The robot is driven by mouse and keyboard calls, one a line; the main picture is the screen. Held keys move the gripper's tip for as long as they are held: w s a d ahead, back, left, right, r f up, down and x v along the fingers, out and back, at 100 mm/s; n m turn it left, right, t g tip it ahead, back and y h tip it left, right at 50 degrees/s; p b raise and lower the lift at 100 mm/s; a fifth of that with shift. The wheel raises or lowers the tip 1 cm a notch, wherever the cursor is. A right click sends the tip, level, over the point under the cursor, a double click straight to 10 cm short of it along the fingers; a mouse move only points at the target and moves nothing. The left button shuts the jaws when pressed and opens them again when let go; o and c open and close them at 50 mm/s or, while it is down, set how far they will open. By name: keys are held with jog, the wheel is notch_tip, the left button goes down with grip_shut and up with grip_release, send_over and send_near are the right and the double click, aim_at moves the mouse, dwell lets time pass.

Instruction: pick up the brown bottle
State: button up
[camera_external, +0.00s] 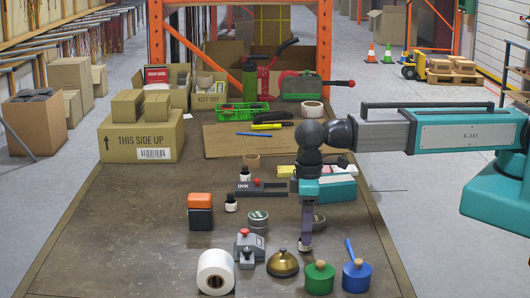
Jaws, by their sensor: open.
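Two small dark bottles with white labels stand on the table: one bottle (231,203) right of the orange and black block, the other bottle (244,175) farther back by the INK box. Their exact colour is too small to tell, so I cannot say which is the brown one. My gripper (305,244) points down over the front right of the table, to the right of both bottles and apart from them. It is open, seen edge-on, and no held object shows.
Cartons (141,138) stand back left. The table's left front is clear.

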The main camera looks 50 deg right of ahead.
jog(key=shift+f+p, duration=0.3)
jog(key=shift+f, duration=1.15)
jog(key=shift+c, duration=0.4)
jog(key=c, duration=1.1)
